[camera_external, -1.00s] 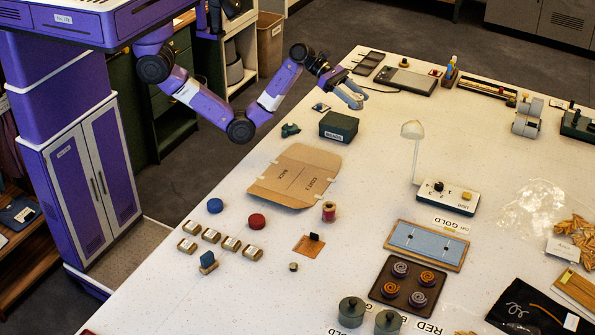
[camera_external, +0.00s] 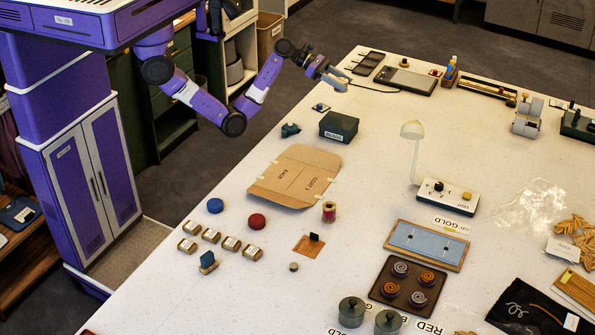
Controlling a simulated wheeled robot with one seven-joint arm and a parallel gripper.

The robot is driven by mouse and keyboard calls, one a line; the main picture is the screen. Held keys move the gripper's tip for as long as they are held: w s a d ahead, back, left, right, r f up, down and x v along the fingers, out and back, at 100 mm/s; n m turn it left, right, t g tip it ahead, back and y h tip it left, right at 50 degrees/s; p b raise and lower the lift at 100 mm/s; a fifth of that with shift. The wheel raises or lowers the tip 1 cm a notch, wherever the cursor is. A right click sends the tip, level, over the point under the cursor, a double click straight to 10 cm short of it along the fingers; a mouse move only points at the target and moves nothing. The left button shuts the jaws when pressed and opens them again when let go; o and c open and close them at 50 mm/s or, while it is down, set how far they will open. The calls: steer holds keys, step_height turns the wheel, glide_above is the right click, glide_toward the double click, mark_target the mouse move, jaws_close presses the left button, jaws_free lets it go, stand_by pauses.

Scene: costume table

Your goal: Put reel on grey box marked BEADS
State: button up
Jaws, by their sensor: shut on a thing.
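The box marked BEADS (camera_external: 339,127) is a dark grey-green closed box near the table's far left edge, with nothing on its lid. A small reel (camera_external: 329,211) with red winding and pale ends stands upright on the table, in front of the flat cardboard. My gripper (camera_external: 340,82) is beyond the BEADS box, above the table's far left edge, apart from box and reel. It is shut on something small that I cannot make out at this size.
Flat brown cardboard (camera_external: 295,176) lies between box and reel. A small dark green item (camera_external: 290,130) is left of the box. A lamp (camera_external: 412,130) rises from a white switch base (camera_external: 446,197) to the right. Open table lies between the box and the lamp.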

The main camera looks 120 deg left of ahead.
mark_target(336, 124)
step_height(336, 124, down, 13)
steer(key=shift+f, duration=0.15)
stand_by(0.4)
steer(key=shift+f, duration=0.1)
steer(key=o, duration=1.4)
steer(key=shift+s+r, duration=0.2)
steer(key=shift+s, duration=0.1)
steer(key=v, duration=1.1)
steer(key=shift+s, duration=0.2)
